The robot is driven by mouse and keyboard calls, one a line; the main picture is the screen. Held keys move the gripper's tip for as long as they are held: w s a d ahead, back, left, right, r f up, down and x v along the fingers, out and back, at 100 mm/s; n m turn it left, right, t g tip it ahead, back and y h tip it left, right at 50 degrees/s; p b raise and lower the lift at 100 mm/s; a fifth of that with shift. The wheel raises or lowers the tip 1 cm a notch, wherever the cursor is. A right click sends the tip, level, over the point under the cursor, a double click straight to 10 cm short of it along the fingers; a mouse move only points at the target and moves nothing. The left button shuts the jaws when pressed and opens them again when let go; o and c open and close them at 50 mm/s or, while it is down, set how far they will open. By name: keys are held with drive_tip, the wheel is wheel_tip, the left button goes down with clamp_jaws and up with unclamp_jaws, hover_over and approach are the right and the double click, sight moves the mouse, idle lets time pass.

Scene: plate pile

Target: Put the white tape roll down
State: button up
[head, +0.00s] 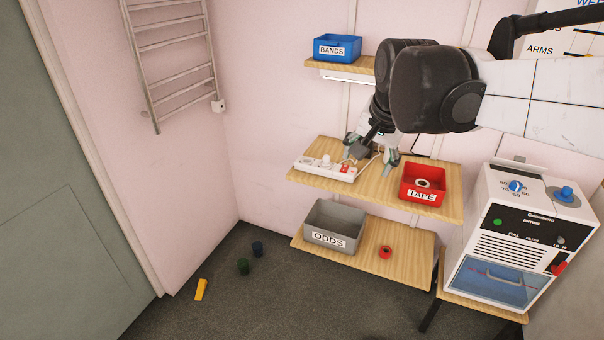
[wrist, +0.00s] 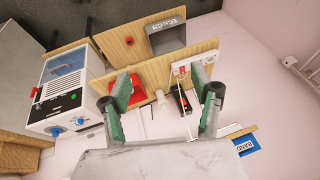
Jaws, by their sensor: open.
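A white tape roll (head: 423,188) with a dark core lies in the red bin labelled TAPE (head: 406,190), on the right part of the middle wooden shelf. My gripper (head: 370,150) is over the middle of that shelf, left of the bin. Its fingers are spread wide with nothing held between them. The wrist view shows my gripper (wrist: 162,84) with its two green-padded fingers apart. The red bin (wrist: 120,92) shows there partly behind the left finger, and I cannot make out the roll clearly in it.
A white power strip (head: 325,167) with cables lies left of the bin. A grey ODDS bin (head: 335,230) and a red roll (head: 385,252) are on the lower shelf. A blue BANDS bin (head: 337,48) is above. A white machine (head: 520,240) stands right.

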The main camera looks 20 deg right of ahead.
drive_tip(key=s+a+f+n+t, duration=0.1)
drive_tip(key=s+a+f+n, duration=0.2)
drive_tip(key=s, duration=0.4)
drive_tip(key=s+a+f+n+t, duration=0.1)
drive_tip(key=s+a+f+n, duration=0.3)
drive_tip(key=s, duration=0.3)
drive_tip(key=shift+s+a+f+n+y, duration=0.15)
drive_tip(key=shift+a+n+y, duration=0.25)
drive_tip(key=shift+a+n, duration=0.25)
